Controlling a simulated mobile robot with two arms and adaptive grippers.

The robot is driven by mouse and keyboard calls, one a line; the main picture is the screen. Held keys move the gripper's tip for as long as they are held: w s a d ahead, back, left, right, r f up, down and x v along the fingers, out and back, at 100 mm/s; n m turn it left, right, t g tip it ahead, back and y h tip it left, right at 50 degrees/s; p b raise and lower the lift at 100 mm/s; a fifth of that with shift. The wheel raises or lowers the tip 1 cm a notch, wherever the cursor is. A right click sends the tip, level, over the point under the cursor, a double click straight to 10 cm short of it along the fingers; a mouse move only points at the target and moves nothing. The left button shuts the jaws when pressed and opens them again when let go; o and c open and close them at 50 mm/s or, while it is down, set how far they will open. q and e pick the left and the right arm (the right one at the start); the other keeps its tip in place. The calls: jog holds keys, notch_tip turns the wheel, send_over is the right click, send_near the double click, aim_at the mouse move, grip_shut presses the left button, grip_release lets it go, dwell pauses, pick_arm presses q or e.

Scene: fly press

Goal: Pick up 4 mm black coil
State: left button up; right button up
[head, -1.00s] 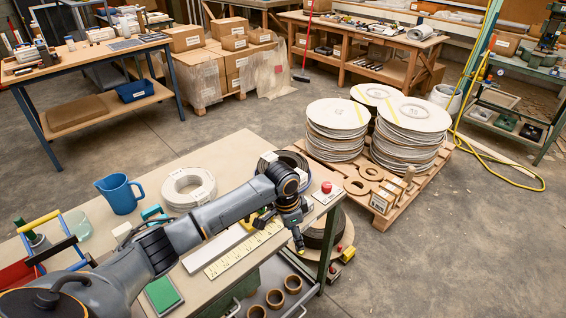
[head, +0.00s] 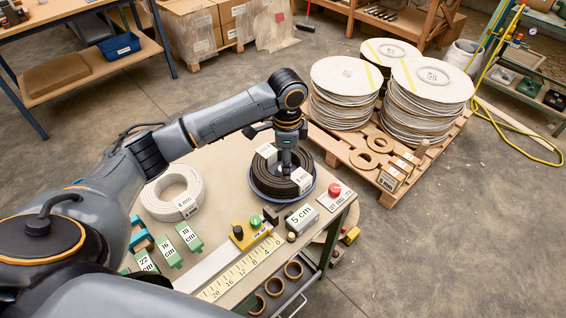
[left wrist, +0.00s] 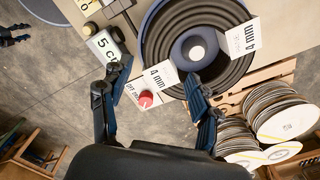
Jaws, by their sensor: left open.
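The 4 mm black coil (head: 268,182) lies on a blue round holder at the far right part of the bench. White "4 mm" tags sit on it. The left wrist view shows the coil (left wrist: 165,40) as black rings around a grey-blue hub. My left gripper (head: 288,168) points down over the coil in the head view and hides part of it. In the left wrist view my left gripper (left wrist: 160,88) is open and empty, its fingers at the coil's near side. Whether they touch it I cannot tell. A dark part, seemingly my right gripper (left wrist: 12,36), shows at the left edge.
A white coil (head: 175,193) lies left of the black one. A red button (head: 334,190) and a "5 cm" block (head: 300,220) stand close by. A ruler (head: 240,268) and green blocks (head: 189,236) lie nearer. Stacked reels on a pallet (head: 388,199) stand beyond the bench.

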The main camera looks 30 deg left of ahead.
aim_at(282, 182)
pick_arm(q)
notch_tip(282, 182, down, 4)
jog(key=shift+f, duration=0.1)
jog(key=shift+s+a+f+p, duration=0.15)
jog(key=shift+f+p, duration=0.15)
jog(key=shift+f, duration=0.25)
jog(key=shift+s+a+f+p, duration=0.15)
jog(key=shift+f+p, duration=0.15)
jog(key=shift+f, duration=0.2)
notch_tip(282, 182, down, 3)
jog(key=shift+s+a+f+p, duration=0.1)
jog(key=shift+p, duration=0.2)
jog(key=shift+f, duration=0.15)
grip_shut()
pick_arm(e)
jog(key=shift+s+r, duration=0.3)
jog(key=shift+r, duration=0.65)
